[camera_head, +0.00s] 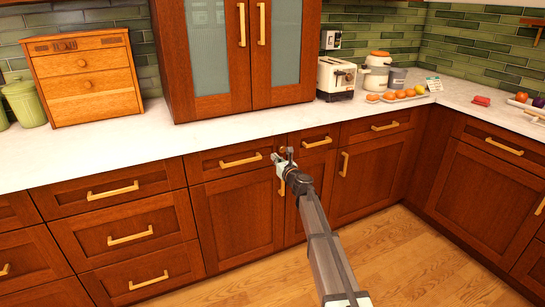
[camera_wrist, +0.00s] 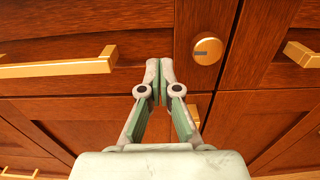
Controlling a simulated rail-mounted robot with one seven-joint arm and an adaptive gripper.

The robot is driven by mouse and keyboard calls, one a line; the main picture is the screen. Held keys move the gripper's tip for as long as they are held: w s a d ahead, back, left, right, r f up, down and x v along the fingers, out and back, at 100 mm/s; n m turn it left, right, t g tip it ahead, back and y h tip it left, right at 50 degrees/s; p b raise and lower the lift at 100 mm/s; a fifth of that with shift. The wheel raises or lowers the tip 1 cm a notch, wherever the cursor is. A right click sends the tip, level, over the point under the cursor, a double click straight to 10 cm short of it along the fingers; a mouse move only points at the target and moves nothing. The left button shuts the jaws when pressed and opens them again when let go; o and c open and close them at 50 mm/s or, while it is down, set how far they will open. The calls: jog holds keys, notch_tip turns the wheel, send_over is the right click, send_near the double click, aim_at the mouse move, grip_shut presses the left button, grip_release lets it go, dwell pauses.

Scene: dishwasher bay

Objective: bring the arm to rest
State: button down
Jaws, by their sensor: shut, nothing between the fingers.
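My gripper (camera_head: 282,157) is at the end of my outstretched arm, in front of the lower cabinets and just below the counter edge. In the wrist view my gripper (camera_wrist: 160,70) has its two fingertips together, with nothing between them. The fingertips point at the wooden cabinet front, near a round gold knob with a small dark mark (camera_wrist: 208,50). The knob is just right of the fingertips in that view. I cannot tell whether the fingertips touch the wood.
A drawer with a gold bar handle (camera_wrist: 60,67) is left of the fingertips. The white counter (camera_head: 200,140) runs above, bearing a wooden drawer box (camera_head: 85,75), a toaster (camera_head: 336,77) and food at the right. The wooden floor (camera_head: 400,260) is clear.

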jog(key=v, duration=1)
jog(key=s+a+f+n+g+y, duration=0.1)
jog(key=s+a+f+n+g, duration=0.2)
jog(key=s+f+n+g, duration=0.9)
jog(key=s+d+f+n+g+h, duration=0.2)
jog(key=s+d+f+n, duration=0.35)
jog(key=s+f, duration=0.8)
jog(key=s+d+f+n+g+h, duration=0.1)
jog(key=s+d+f+n+h, duration=0.15)
jog(key=s+f+n, duration=0.8)
jog(key=s+d+f+n+g+h, duration=0.1)
jog(key=s+d+f+g+h, duration=0.2)
jog(key=s, duration=0.9)
jog(key=s+d+f+g+h, duration=0.15)
jog(key=s+d+f, duration=0.4)
jog(key=s, duration=0.65)
jog(key=s+d+f+n+g+h, duration=0.1)
jog(key=s+d+f+g, duration=0.3)
jog(key=s, duration=0.8)
notch_tip(320, 180, up, 13)
jog(key=p, duration=1.4)
jog(key=shift+s+a+t, duration=0.2)
jog(key=shift+a+t, duration=0.15)
jog(key=shift+t, duration=0.1)
